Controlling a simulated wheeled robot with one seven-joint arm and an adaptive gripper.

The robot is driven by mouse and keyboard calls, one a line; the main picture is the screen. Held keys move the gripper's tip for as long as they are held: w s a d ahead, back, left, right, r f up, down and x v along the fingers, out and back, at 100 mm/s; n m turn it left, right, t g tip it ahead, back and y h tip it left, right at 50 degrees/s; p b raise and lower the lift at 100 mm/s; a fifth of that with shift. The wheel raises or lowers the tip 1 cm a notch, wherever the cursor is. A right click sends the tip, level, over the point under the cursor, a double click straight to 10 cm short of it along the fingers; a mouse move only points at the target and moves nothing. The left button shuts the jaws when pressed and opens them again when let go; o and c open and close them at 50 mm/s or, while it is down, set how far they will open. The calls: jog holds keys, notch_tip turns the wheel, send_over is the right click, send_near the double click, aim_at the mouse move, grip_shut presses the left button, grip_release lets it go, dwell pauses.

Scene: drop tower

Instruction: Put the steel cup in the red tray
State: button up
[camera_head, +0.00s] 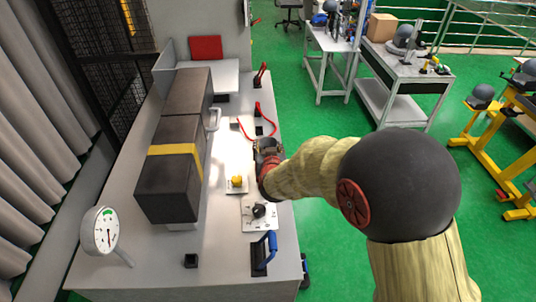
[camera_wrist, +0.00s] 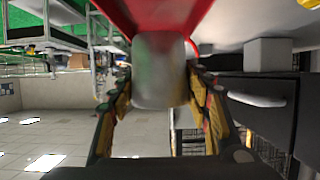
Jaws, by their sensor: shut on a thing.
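The steel cup (camera_wrist: 160,72) is between the two yellow-and-dark fingers of my gripper (camera_wrist: 158,95) in the wrist view, and the fingers are shut on it. In the head view my gripper (camera_head: 268,150) is over the right edge of the long bench, and the cup cannot be told apart there. A flat red square (camera_head: 205,47), which may be the red tray, shows at the bench's far end. A large red surface (camera_wrist: 165,15) shows close to the cup in the wrist view; I cannot tell whether it is the tray or whether they touch.
The bench (camera_head: 215,270) holds long dark boxes (camera_head: 172,185) on the left, a dial gauge (camera_head: 101,231), a yellow button (camera_head: 237,181), a black knob (camera_head: 259,210) and a blue handle (camera_head: 270,248). Red handles (camera_head: 262,75) line its right side. Green floor is open right of it.

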jog(key=shift+w+f, duration=0.15)
jog(key=shift+f, duration=1.5)
jog(key=shift+f, duration=0.15)
jog(key=o, duration=1.2)
jog(key=shift+o, duration=0.5)
